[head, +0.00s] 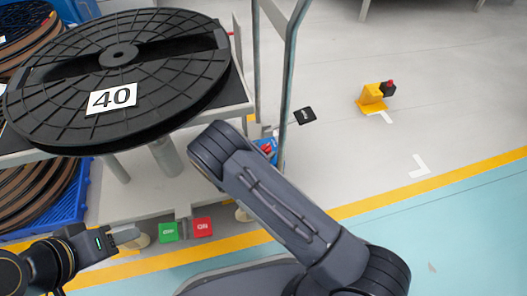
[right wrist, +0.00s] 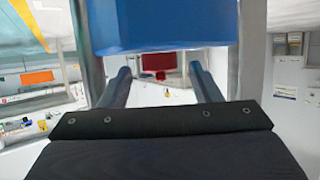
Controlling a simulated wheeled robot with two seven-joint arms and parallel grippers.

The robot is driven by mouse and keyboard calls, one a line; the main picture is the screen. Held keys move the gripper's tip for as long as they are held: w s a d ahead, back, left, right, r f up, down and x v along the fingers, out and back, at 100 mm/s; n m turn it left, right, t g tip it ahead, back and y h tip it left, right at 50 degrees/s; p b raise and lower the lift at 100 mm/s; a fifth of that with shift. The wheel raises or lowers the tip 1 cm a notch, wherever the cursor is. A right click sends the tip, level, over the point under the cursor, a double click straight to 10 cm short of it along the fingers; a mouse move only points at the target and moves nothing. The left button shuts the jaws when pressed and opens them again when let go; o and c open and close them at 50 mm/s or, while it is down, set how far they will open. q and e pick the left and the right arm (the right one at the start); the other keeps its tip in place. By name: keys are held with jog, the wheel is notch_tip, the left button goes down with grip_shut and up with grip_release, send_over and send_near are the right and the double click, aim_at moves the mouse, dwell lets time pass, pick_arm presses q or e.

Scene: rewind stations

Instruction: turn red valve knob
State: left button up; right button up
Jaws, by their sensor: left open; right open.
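The red valve knob (head: 267,148) sits on a small blue box (head: 265,143) beside the reel stand in the head view, partly covered by my right arm. In the right wrist view, a red part (right wrist: 160,62) that looks like the knob shows below a blue block (right wrist: 165,25), between and beyond the fingers. My right gripper (right wrist: 160,72) is open, with a finger on each side of the red part; I cannot tell whether they touch it. It is hidden behind my arm in the head view. My left gripper (head: 126,238) is open and empty at lower left.
A large black reel (head: 160,75) marked 40 lies on the stand, with a grey post (head: 290,70) close to the blue box. Green (head: 168,231) and red (head: 202,227) tags hang at the stand's front. A yellow block (head: 371,98) stands on open floor at right.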

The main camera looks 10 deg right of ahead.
jog(key=shift+x, duration=0.75)
jog(key=c, duration=1)
